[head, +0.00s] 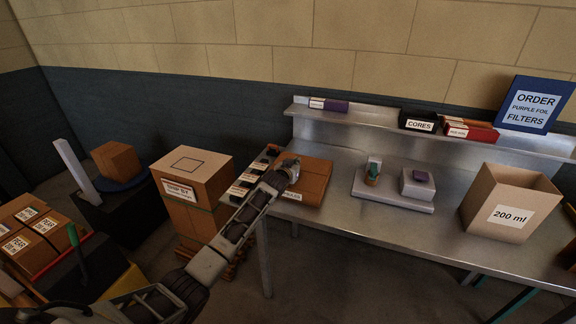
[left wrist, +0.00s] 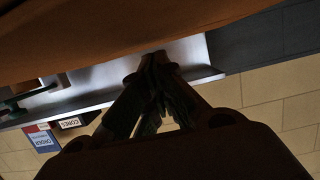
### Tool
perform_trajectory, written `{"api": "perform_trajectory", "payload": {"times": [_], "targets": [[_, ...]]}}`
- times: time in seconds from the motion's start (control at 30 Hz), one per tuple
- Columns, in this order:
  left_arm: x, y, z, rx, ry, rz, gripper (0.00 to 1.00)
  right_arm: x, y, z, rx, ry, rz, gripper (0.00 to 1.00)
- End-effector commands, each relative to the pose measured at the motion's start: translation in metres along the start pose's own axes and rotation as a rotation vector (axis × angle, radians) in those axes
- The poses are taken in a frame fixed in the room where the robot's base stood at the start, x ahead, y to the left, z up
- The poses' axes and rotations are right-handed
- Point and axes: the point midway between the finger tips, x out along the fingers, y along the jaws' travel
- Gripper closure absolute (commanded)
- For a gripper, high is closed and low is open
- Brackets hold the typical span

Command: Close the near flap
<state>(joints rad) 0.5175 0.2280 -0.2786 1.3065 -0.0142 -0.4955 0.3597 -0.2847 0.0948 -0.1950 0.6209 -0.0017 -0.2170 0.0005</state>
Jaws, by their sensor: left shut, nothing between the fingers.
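A brown carton (head: 314,184) sits at the left end of the steel table, its brown top facing up and a partly covered white label on its front. I cannot make out the near flap as a separate piece. My left gripper (head: 291,163) is over the carton's left part, shut with nothing in it; I cannot tell whether it touches the cardboard. In the left wrist view, the shut fingers (left wrist: 155,60) point toward a brown cardboard surface (left wrist: 100,32) across the top. My right gripper is not in view.
On the steel table (head: 350,226) stand a grey fixture (head: 392,194) with a small green-topped item, and an open 200 ml box (head: 510,203). A shelf (head: 372,118) behind holds the CORES box (head: 419,121) and a blue order sign (head: 535,104). A tall carton (head: 193,193) stands left.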

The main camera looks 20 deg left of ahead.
Motion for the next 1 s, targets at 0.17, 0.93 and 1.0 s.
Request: {"api": "perform_trajectory", "payload": {"times": [0.17,0.93,1.0], "targets": [[-0.002,-0.001,-0.016,0.000,0.005,0.000,1.00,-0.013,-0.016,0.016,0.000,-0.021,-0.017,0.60],[-0.046,-0.003,-0.025,0.002,0.011,0.000,1.00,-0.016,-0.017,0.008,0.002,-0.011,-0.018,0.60],[-0.052,-0.003,-0.024,0.002,0.011,0.000,1.00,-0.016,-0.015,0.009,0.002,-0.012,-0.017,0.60]]}}
